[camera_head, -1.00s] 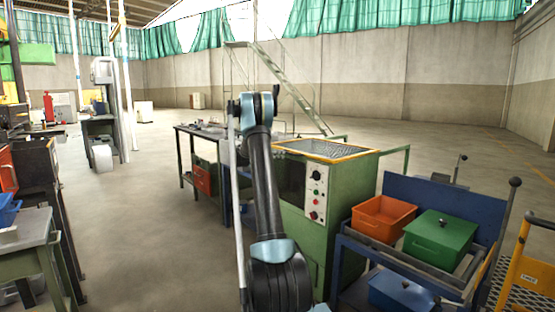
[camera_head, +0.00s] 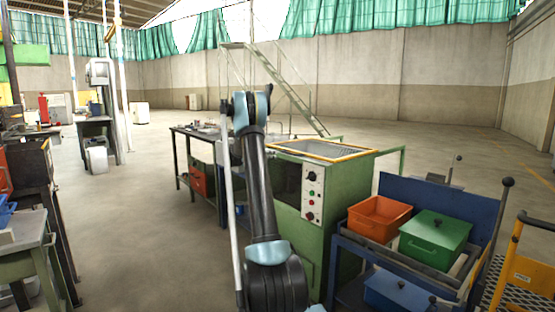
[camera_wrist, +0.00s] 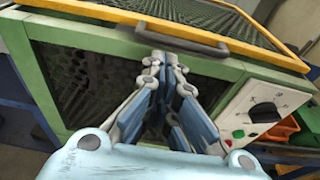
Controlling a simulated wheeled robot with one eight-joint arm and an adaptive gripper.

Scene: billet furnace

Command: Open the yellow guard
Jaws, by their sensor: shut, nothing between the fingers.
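The yellow guard (camera_head: 322,149) is a yellow-framed mesh lid lying flat and closed on top of a green furnace cabinet (camera_head: 340,215). In the wrist view its yellow frame (camera_wrist: 95,12) crosses the top of the picture. A dark bar handle (camera_wrist: 180,37) runs along its front edge. My gripper (camera_wrist: 168,62) is shut and empty. Its fingertips appear just below the handle, in front of the cabinet's dark window (camera_wrist: 85,80); whether they touch the handle I cannot tell. In the head view my arm hides the gripper.
The control panel (camera_head: 312,193) is on the cabinet front. A blue cart with an orange bin (camera_head: 380,217) and a green box (camera_head: 435,238) stands close at the right. A dark workbench (camera_head: 190,140) adjoins at the left. Open floor (camera_head: 130,220) lies further left.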

